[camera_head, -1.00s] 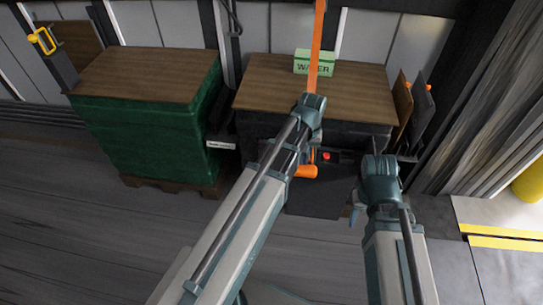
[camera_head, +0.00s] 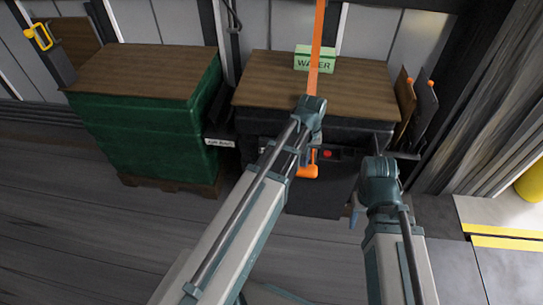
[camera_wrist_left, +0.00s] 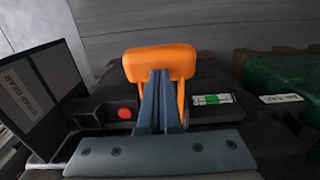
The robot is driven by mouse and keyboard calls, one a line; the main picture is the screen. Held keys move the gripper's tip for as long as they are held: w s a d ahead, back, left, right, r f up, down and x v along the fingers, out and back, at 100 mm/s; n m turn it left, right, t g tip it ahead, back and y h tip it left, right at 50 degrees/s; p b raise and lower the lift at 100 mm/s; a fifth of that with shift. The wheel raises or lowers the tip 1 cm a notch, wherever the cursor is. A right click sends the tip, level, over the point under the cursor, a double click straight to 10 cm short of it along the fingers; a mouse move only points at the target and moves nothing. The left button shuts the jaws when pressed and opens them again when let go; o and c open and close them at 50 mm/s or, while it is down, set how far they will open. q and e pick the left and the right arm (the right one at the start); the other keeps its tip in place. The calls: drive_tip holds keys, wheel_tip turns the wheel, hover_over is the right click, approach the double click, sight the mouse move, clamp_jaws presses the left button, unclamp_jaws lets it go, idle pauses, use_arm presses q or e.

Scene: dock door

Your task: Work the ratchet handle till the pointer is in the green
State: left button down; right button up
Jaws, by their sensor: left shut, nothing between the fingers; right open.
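The orange ratchet handle (camera_head: 309,171) is at the front of the dark unit under the orange strap (camera_head: 317,40). In the left wrist view, the handle's wide orange grip (camera_wrist_left: 160,63) spans beyond my left gripper (camera_wrist_left: 157,90), whose fingers are shut and empty, their tips at the grip and between its side arms. I cannot tell if they touch it. A small gauge (camera_wrist_left: 212,99) with a green band is right of the handle; its pointer is too small to make out. My right gripper (camera_head: 356,208) is open, low and to the right, partly hidden by its wrist.
A red button (camera_wrist_left: 125,113) is left of the handle in the wrist view. A green WATER box (camera_head: 315,61) stands on the wood-topped dark crate (camera_head: 270,85). A green-wrapped pallet load (camera_head: 150,140) is at left. The floor in front is clear.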

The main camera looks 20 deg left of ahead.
use_arm(q)
drive_tip(key=shift+f+b, duration=1.4)
drive_tip(key=shift+f, duration=0.25)
drive_tip(key=shift+r, duration=0.15)
wheel_tip(320, 180, up, 6)
drive_tip(key=p, duration=0.6)
drive_tip(key=shift+f+b, duration=2.9)
drive_tip(key=shift+f, duration=0.15)
wheel_tip(320, 180, up, 6)
drive_tip(key=p, duration=0.6)
drive_tip(key=shift+f, duration=0.1)
